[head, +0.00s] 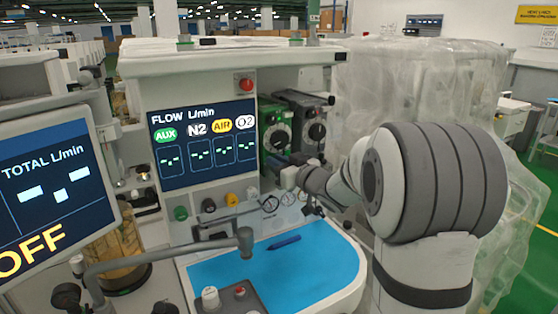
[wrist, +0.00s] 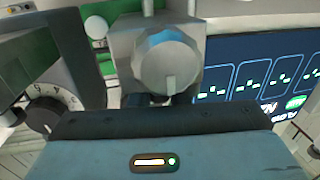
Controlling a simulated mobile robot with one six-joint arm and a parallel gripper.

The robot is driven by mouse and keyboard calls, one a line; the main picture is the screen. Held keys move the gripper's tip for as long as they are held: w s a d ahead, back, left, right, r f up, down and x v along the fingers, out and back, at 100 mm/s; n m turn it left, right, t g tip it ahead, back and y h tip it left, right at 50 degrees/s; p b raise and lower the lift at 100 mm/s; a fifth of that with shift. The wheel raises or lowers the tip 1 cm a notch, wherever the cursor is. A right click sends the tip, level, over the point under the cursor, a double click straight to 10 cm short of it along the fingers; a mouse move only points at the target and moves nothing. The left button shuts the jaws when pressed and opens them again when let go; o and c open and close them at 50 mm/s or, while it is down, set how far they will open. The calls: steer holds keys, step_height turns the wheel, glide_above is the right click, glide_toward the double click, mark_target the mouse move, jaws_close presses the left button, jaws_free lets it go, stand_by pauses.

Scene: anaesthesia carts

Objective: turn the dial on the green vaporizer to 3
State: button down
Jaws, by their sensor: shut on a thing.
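The green vaporizer (head: 268,119) stands just right of the flow screen in the head view. In the wrist view, which is upside down, my gripper (wrist: 167,101) fills the bottom and hides most of the grip. A silver-grey round part (wrist: 168,68) shows just beyond the jaws. A strip of the green vaporizer (wrist: 98,42) shows behind it.
A black vaporizer (head: 312,107) stands close on the right; its numbered dial (wrist: 43,113) is near my gripper in the wrist view. The flow screen (head: 203,145) is close on the left. A blue work surface (head: 325,262) with a pen (head: 285,243) lies below.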

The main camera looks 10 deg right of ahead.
steer(key=c, duration=1.4)
jaws_free()
steer(key=shift+o, duration=0.2)
steer(key=v, duration=0.7)
steer(key=shift+s+d+b, duration=0.15)
steer(key=shift+s+b, duration=0.15)
steer(key=shift+s, duration=0.05)
steer(key=s+d+f+m+g+h+p, duration=0.1)
steer(key=s+d+f+m+g+h, duration=0.15)
steer(key=s+h, duration=0.25)
steer(key=s+d+f+m+g+h+p, duration=0.1)
steer(key=s+d+f+m+g+h, duration=0.15)
steer(key=s+h, duration=0.25)
steer(key=s+a+f+g, duration=0.2)
steer(key=s+a+g, duration=0.1)
steer(key=s, duration=0.6)
steer(key=s+a+f+g+y+p, duration=0.1)
steer(key=s+a+f+g, duration=0.2)
steer(key=s, duration=0.7)
steer(key=shift+s+a+f+m+g+y, duration=0.2)
steer(key=shift+s+a+m+g+y, duration=0.15)
steer(key=shift+a+g, duration=0.6)
